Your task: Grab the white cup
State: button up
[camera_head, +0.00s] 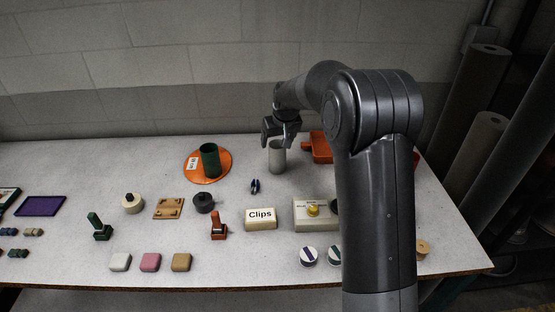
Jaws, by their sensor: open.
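A white cup (277,160) stands upright on the table, a little right of the middle and toward the back. It is a plain, tall cylinder and looks light grey in this light. My gripper (281,140) is open at the cup's top, with its fingers pointing down. The fingers overlap the rim in this view, so I cannot tell whether they touch it or stand around it. My arm reaches in from the right and hides part of the table.
A green cup (210,158) stands on an orange round plate (194,175) to the left. An orange tray (318,146) lies right of the white cup. A small dark blue item (255,186) lies in front. A Clips box (261,220) and several stamps stand nearer the front edge.

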aim_at(277, 147)
jog(key=x, duration=0.3)
jog(key=w+x, duration=0.1)
jog(key=x, duration=0.3)
jog(key=shift+d+r, duration=0.15)
jog(key=shift+d, duration=0.05)
jog(key=c, duration=1.1)
jog(key=shift+r, duration=0.15)
